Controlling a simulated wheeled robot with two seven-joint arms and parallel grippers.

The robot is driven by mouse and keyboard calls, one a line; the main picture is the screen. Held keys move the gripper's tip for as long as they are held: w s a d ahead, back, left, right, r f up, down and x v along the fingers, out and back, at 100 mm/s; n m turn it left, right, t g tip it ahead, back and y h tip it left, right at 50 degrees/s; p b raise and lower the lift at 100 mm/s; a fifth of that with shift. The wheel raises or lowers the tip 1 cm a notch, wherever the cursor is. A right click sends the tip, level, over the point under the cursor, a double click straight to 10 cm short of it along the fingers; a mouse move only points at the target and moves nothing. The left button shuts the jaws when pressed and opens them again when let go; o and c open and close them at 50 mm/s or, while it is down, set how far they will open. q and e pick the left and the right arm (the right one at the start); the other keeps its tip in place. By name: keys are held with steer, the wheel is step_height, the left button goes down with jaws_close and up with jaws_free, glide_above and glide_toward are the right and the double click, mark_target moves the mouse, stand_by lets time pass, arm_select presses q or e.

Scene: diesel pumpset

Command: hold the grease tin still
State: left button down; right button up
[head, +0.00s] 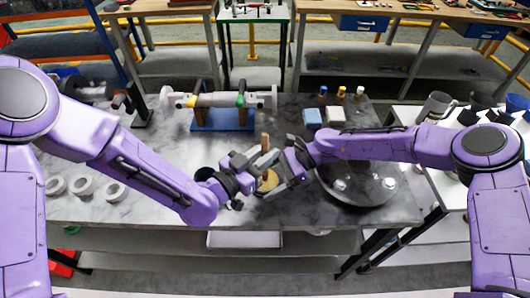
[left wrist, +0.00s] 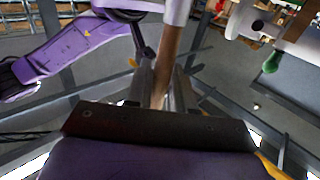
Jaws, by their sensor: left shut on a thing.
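My left gripper (head: 264,160) is shut on a brown wooden handle, which stands up between its fingers in the head view (head: 265,142). In the left wrist view the handle (left wrist: 170,48) runs between the fingers to a pale grey end (left wrist: 177,10). A round yellowish thing, apparently the grease tin (head: 267,182), is just below, between my two grippers. My right gripper (head: 285,176) is at its right side. The fingers overlap it, so I cannot tell whether they grip it.
A shaft assembly (head: 220,100) rests on a blue stand (head: 222,121) behind. White rings (head: 83,186) lie at left. A round dark plate (head: 357,184) is at right. Blue and white blocks (head: 336,115) sit behind it. A dark round thing (head: 205,173) is beside my left gripper.

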mark_target(265, 134)
arm_select(q)
steer(key=shift+f, duration=0.1)
steer(key=shift+r, duration=3.6)
